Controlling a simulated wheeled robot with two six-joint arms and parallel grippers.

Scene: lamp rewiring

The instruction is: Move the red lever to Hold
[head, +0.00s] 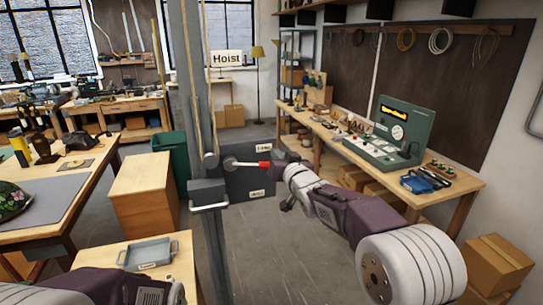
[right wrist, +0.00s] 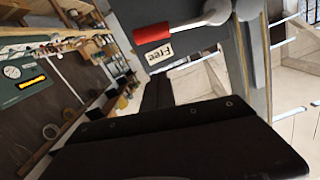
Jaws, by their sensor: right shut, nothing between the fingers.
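The lever has a red handle (head: 264,166) on a pale rod that runs right from a round pivot (head: 210,160) on the hoist post. It stands about level, in front of a dark panel (head: 236,180) with an upper label (head: 264,148) and a lower label (head: 257,193). My right gripper (head: 277,165) is shut and empty, its tip close to the handle's right end; I cannot tell whether they touch. In the right wrist view the red handle (right wrist: 152,33) lies beside the "Free" label (right wrist: 160,52). Of my left arm only a part shows; its gripper is out of frame.
A small table with a grey tray (head: 150,253) stands in front at left. A wooden cabinet (head: 146,192) and a long workbench (head: 455,190) flank the post. Open floor lies between.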

